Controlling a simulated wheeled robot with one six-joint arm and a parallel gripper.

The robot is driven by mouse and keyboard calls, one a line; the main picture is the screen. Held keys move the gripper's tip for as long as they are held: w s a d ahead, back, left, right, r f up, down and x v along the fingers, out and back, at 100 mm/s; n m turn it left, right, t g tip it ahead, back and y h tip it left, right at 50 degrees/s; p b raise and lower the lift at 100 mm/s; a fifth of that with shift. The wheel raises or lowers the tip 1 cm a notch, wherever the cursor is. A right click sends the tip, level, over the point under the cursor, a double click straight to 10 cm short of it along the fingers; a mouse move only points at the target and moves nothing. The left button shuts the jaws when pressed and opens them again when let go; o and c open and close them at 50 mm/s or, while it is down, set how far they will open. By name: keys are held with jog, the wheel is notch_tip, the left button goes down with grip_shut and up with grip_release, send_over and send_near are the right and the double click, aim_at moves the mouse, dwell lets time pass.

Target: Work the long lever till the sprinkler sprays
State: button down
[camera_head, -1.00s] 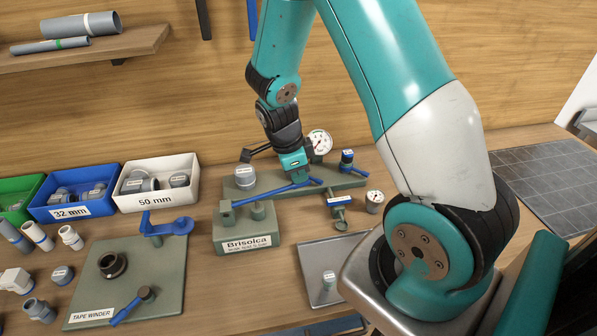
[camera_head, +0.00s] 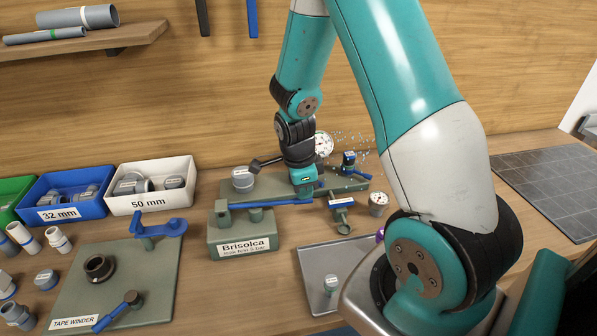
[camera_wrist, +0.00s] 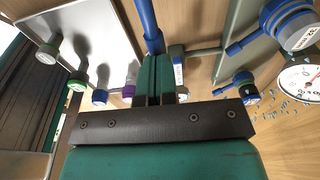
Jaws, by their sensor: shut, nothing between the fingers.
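The long blue lever (camera_head: 282,202) runs rightward from the green Brisolca block (camera_head: 243,235), lying nearly level in the head view. My gripper (camera_head: 306,193) is shut and empty, right beside the lever's outer part; contact cannot be told for sure. In the wrist view the lever (camera_wrist: 147,22) runs up to the closed fingers (camera_wrist: 155,85), which hide its end. A blue-capped fitting (camera_head: 348,161), apparently the sprinkler, stands on the rear green plate. Water droplets (camera_head: 352,141) fly around it. They also show in the wrist view (camera_wrist: 286,106) near that fitting (camera_wrist: 243,84).
A pressure gauge (camera_head: 323,145) stands behind my gripper. A metal tray (camera_head: 312,284) lies in front. The tape winder board (camera_head: 150,275) is at left, before the bins.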

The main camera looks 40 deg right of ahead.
jog(key=shift+s+f, duration=0.35)
jog(key=shift+f, duration=0.15)
jog(key=r+p, duration=0.1)
jog(key=r, duration=0.1)
jog(key=r+p, duration=0.1)
jog(key=p, duration=0.1)
jog(key=r+p, duration=0.1)
jog(key=r, duration=0.1)
jog(key=shift+w+d+r+p, duration=0.1)
jog(key=shift+d+r+p, duration=0.15)
jog(key=shift+r+p, duration=0.1)
notch_tip(320, 180, up, 9)
jog(key=b, duration=0.2)
jog(key=shift+d+r, duration=0.15)
jog(key=shift+d, duration=0.05)
jog(key=w+a+r+h, duration=0.1)
jog(key=w+a+r, duration=0.2)
jog(key=a+r, duration=0.1)
jog(key=shift+a+r+g, duration=0.35)
jog(key=shift+r+g, duration=0.05)
jog(key=shift+r, duration=0.3)
jog(key=p+x, duration=0.4)
jog(key=x, duration=1)
